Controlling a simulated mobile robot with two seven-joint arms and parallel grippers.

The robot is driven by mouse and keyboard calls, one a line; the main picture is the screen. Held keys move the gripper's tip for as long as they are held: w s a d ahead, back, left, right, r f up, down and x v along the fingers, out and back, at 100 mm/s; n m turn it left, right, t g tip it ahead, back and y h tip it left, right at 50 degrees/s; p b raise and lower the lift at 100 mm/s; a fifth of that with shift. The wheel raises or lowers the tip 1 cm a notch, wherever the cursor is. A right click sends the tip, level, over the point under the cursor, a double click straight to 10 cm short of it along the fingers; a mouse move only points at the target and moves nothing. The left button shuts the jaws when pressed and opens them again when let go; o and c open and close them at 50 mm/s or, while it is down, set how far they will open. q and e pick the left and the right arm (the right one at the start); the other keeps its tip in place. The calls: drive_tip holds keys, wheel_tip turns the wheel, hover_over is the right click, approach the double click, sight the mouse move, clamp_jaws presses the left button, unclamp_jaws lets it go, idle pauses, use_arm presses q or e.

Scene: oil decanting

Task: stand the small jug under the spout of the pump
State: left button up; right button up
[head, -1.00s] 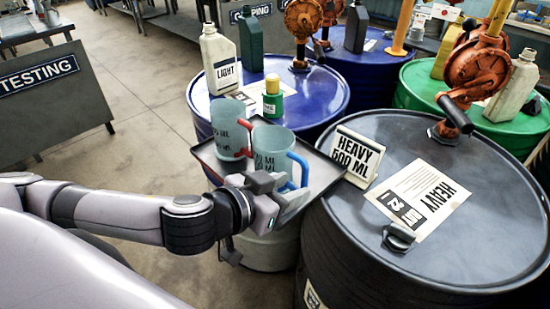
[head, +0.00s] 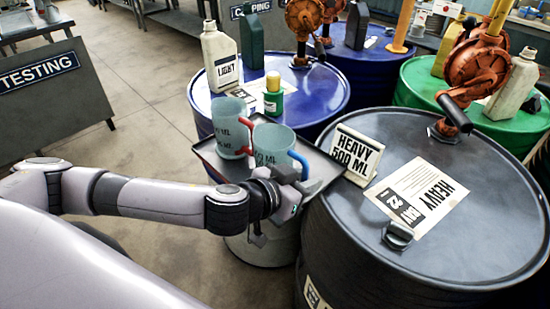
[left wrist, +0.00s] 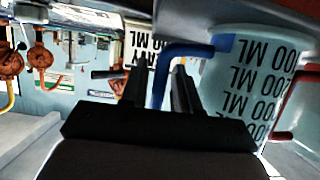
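Two pale translucent jugs stand upright on a grey tray: one with a red handle (head: 228,126) and one with a blue handle (head: 272,147). They look close in size. The blue-handled jug, with its ML marks, is also at the right of the left wrist view (left wrist: 250,85). My left gripper (head: 291,192) is at its handle side. In the wrist view the blue handle (left wrist: 160,78) shows between the open fingers, which do not clearly grip it. The orange pump (head: 474,72) has a dark spout (head: 455,114) over the black drum. My right gripper is out of view.
The tray (head: 325,171) sits beside the black drum (head: 450,235). Blue (head: 320,95) and green (head: 410,85) drums stand behind.

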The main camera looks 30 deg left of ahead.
use_arm(q)
clamp_jaws()
